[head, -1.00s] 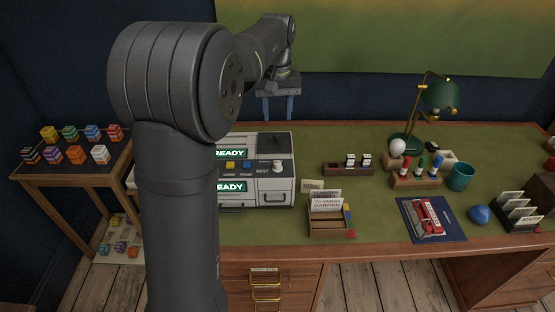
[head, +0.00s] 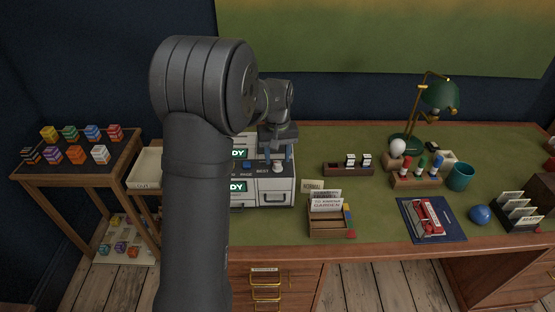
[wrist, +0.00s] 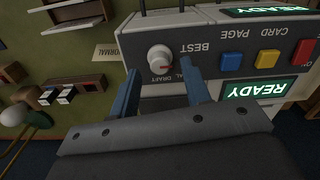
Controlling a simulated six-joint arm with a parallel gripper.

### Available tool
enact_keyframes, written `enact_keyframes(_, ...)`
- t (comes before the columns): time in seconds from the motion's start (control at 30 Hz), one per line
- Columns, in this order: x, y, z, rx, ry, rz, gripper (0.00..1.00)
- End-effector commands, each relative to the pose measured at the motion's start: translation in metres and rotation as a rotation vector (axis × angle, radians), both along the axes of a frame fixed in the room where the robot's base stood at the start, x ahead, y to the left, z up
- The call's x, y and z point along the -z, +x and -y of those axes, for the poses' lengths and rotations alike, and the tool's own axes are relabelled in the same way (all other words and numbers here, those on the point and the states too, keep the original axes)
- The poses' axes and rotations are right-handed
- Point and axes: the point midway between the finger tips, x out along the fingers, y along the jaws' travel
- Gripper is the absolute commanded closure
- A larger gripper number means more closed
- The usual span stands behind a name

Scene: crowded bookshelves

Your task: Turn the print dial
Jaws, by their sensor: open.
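The print dial (wrist: 160,57) is a round white knob with a small red mark, on the grey front panel of the printer (head: 277,192). BEST is printed on one side of it and DRAFT by its edge near my fingers; another label is partly covered. My gripper (wrist: 162,82) is open, its two blue fingers spread to either side of the dial in the wrist view. The fingertips seem just short of the knob; I cannot tell whether they touch it. In the head view my gripper (head: 281,152) hangs over the printer's right end.
Blue, yellow and red buttons (wrist: 267,59) sit beside the dial, between lit READY screens (wrist: 258,89). A wooden card box (head: 328,222) stands right of the printer, with a dark rack (head: 348,170) behind it. A side table with coloured cubes (head: 77,154) stands left.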

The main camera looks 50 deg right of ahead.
Motion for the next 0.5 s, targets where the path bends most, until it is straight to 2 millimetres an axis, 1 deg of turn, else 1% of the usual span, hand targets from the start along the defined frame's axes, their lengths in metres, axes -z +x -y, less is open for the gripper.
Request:
enact_keyframes(0.03,0.006,0.0,0.0,0.0,0.001,-0.001,0.57)
enact_keyframes(0.1,0.012,0.0,0.0,0.0,0.001,-0.001,0.57)
enact_keyframes(0.2,0.017,0.0,0.0,0.0,-0.001,0.001,0.57)
enact_keyframes(0.47,0.019,0.0,0.0,0.0,-0.001,0.001,0.57)
enact_keyframes(0.5,0.019,0.0,0.0,0.0,-0.001,0.001,0.58)
